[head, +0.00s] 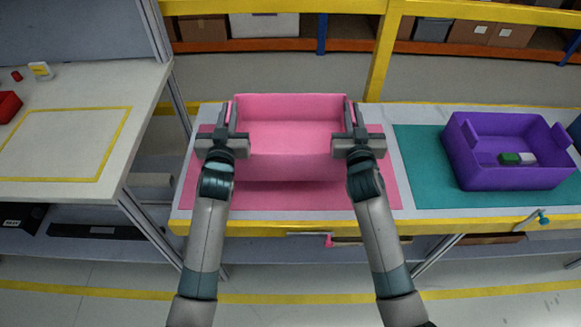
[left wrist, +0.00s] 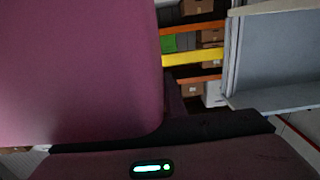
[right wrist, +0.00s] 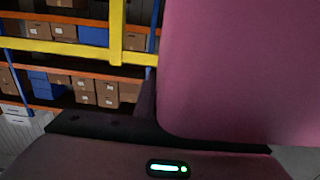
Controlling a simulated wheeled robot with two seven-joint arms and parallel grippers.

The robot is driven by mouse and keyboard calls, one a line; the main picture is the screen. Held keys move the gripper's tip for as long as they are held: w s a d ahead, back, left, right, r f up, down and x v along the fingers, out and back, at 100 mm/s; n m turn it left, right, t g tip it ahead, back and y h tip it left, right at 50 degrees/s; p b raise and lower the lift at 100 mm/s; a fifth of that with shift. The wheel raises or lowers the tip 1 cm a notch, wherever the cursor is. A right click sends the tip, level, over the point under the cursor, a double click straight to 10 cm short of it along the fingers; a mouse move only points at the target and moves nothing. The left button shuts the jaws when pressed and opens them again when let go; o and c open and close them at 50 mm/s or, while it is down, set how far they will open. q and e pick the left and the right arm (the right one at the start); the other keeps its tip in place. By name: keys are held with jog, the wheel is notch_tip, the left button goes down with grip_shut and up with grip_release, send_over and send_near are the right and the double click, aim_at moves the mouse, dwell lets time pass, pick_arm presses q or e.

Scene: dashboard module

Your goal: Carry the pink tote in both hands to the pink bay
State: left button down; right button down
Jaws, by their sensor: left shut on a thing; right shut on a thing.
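The pink tote (head: 290,138) is upright over the pink bay (head: 300,197), a pink mat area on the bench. A shadow lies on the mat below its front wall; I cannot tell whether its base touches the mat. My left gripper (head: 230,125) is shut on the tote's left side. My right gripper (head: 350,125) is shut on its right side. The tote's wall fills much of the left wrist view (left wrist: 80,70) and the right wrist view (right wrist: 240,70). The inside that shows looks empty.
A purple tote (head: 515,177) with green and white items stands on a teal mat (head: 420,160) to the right. A worktable (head: 60,140) with a yellow outline stands at the left. A yellow post (head: 382,55) and shelves with boxes are behind the bench.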

pick_arm(q)
jog(key=shift+f+b, duration=0.4)
jog(key=shift+f, duration=0.35)
pick_arm(e)
jog(key=shift+f, duration=0.75)
pick_arm(q)
jog(key=shift+f, duration=0.2)
pick_arm(e)
jog(key=shift+f, duration=0.2)
